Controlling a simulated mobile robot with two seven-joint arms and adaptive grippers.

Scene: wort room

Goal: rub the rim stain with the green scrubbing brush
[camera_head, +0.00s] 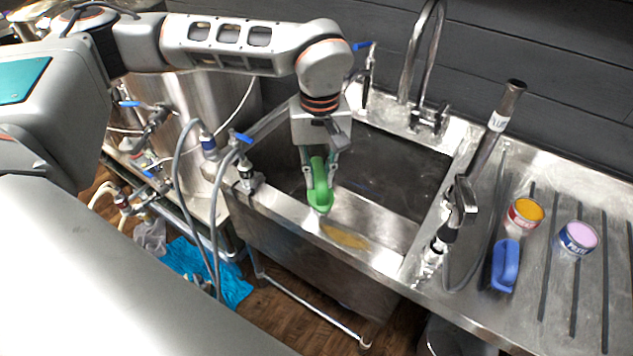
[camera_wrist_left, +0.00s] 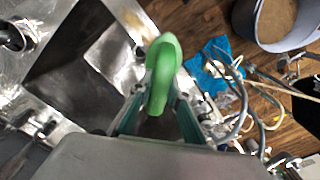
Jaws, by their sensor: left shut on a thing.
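My left gripper (camera_head: 318,170) is shut on the green scrubbing brush (camera_head: 319,190) over the front part of the sink. The brush also shows in the left wrist view (camera_wrist_left: 161,70), between the fingers. The rim stain is a yellow-brown patch (camera_head: 344,236) on the front rim of the steel sink (camera_head: 290,232). In the head view the brush is just up and left of the stain, with a small gap between them. Its height over the rim is hard to tell. My right gripper is not in view.
A blue brush (camera_head: 505,266), an orange-topped tub (camera_head: 524,214) and a lilac-topped tub (camera_head: 577,239) stand on the drainboard at right. A tap (camera_head: 425,115) stands behind the basin and a spray hose (camera_head: 458,205) to its right. Hoses and blue-handled valves (camera_head: 242,140) crowd the left side.

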